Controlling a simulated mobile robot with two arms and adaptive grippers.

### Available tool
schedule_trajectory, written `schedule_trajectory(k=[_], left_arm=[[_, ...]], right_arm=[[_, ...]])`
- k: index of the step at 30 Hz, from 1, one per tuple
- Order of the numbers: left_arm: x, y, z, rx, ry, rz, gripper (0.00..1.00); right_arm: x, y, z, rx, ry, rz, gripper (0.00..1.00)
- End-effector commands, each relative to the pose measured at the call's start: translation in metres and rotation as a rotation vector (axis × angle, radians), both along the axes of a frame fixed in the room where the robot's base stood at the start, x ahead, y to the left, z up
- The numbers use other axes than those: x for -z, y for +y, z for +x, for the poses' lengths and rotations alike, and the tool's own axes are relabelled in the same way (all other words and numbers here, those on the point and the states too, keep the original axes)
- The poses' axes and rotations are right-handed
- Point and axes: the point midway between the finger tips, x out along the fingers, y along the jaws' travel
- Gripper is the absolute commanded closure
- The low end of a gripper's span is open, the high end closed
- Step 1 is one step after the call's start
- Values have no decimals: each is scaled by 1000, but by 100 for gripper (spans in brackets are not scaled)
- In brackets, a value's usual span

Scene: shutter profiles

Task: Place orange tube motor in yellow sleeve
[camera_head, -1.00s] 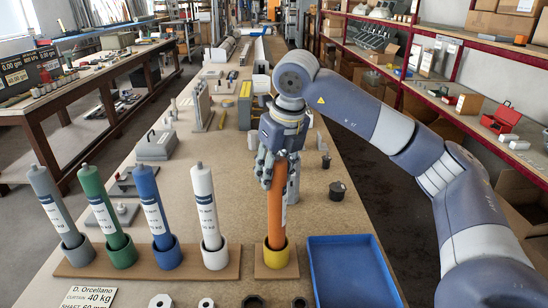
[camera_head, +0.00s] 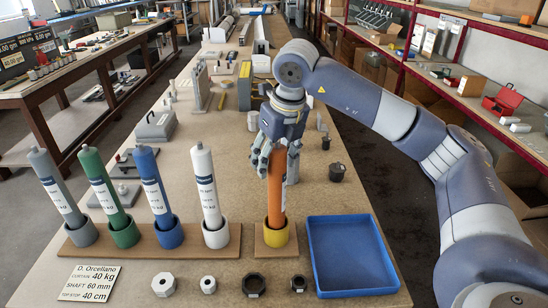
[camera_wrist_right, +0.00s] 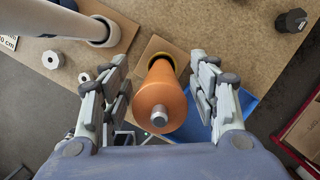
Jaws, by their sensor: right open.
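The orange tube motor (camera_head: 276,190) stands with its lower end inside the yellow sleeve (camera_head: 276,235), nearly upright. The sleeve sits on a small wooden base at the right end of the row. My right gripper (camera_head: 277,168) is around the upper part of the tube from above. In the right wrist view the right gripper (camera_wrist_right: 160,90) is open, with a finger on each side of the orange tube (camera_wrist_right: 160,103) and gaps between. The yellow sleeve's rim (camera_wrist_right: 157,58) shows beyond the tube there. My left gripper is not in view.
Grey, green, blue and white tubes lean in matching sleeves on a wooden board (camera_head: 150,243) to the left. A blue tray (camera_head: 352,260) lies to the right. Several nuts and a label card (camera_head: 89,283) lie in front. A dark canister (camera_head: 337,172) stands right of the gripper.

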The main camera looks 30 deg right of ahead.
Motion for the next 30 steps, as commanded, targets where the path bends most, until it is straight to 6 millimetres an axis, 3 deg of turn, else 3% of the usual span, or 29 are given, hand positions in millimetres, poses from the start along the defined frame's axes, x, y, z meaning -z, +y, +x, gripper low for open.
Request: schedule_trajectory(k=[5,12,18,30], left_arm=[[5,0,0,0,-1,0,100],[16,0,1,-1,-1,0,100],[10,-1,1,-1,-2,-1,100],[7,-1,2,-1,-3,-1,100]], right_arm=[[-17,0,-3,-1,-6,1,45],[-71,0,-18,-2,-8,1,45],[-103,-1,-28,0,-3,-1,45],[-117,-1,-32,1,0,0,45]])
